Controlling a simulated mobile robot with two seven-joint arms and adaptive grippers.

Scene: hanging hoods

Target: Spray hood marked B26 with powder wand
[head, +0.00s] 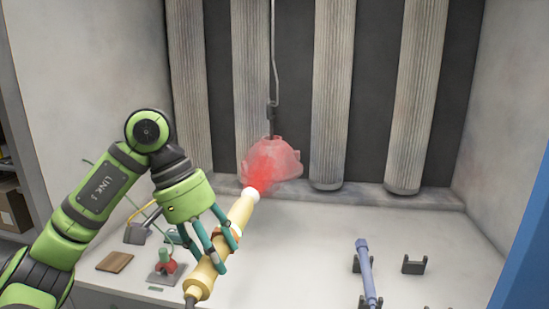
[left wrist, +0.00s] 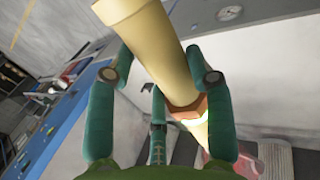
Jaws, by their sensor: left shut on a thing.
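The hood (head: 272,160) hangs from a hook on a rod in the middle of the booth in the head view. A red cloud of powder covers its left and front, and no marking can be read on it. The powder wand (head: 238,212) is cream-coloured, with a pale nozzle pointing up and right at the hood, a short gap away. My left gripper (head: 219,240) is shut on the wand's body. In the left wrist view the wand (left wrist: 150,45) passes between the teal fingers (left wrist: 160,105). My right gripper is not in view.
A blue-grey tool (head: 366,270) lies at the front right by dark holders (head: 413,265). A brown block (head: 115,262) and a red-knobbed device (head: 164,267) are at the left. Ribbed filter columns (head: 333,95) line the back wall. The middle floor is clear.

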